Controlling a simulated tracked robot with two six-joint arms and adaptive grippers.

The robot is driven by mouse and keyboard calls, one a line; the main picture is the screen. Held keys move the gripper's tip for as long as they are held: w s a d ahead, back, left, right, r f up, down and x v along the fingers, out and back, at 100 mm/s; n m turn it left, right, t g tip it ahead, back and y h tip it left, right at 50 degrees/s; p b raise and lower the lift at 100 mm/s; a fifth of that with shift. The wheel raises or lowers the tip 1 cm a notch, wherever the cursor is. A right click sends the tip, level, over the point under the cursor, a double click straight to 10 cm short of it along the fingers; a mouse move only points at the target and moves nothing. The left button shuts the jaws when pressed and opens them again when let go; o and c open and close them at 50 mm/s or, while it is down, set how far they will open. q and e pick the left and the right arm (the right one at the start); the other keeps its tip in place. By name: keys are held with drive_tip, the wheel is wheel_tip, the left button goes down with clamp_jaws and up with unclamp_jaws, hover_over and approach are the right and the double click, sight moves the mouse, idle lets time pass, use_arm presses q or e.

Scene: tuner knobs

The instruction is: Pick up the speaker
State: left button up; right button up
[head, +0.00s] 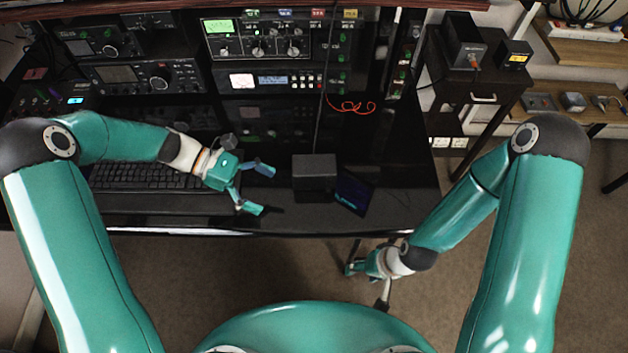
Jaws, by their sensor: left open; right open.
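A dark box that looks like the speaker (314,173) stands on the black desk, right of the keyboard. My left gripper (259,189) is over the desk just left of this box. Its two blue-tipped fingers are spread and point toward the box, with a gap between them and it. Nothing is between the fingers. My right gripper (357,269) hangs in front of the desk's front edge, over the carpet. It is open and away from the box, and its fingers are small and partly hidden.
A small dark screen or tablet (352,192) is tilted just right of the box. The keyboard (143,178) lies under my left forearm. Radio panels (258,38) line the back. A black side table (480,88) stands at right. The desk's right front corner is clear.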

use_arm(q)
drive_tip(key=w+a+r+t+h+b, duration=0.1)
drive_tip(key=w+a+t+b, duration=0.15)
drive_tip(key=w, duration=0.25)
drive_tip(key=n+t+b, duration=0.1)
drive_tip(key=b, duration=0.2)
approach(301, 169)
drive_tip(key=d+f, duration=0.2)
drive_tip(key=w+d+f+p, duration=0.1)
drive_tip(key=d+f, duration=0.1)
drive_tip(key=shift+d, duration=0.25)
drive_tip(key=shift+p+x, duration=0.6)
drive_tip(key=shift+x, duration=2)
drive_tip(key=shift+w, duration=0.15)
use_arm(e)
wheel_tip(301, 169, down, 6)
drive_tip(key=shift+r, duration=0.2)
use_arm(q)
drive_tip(key=shift+c, duration=0.3)
drive_tip(key=c, duration=1.1)
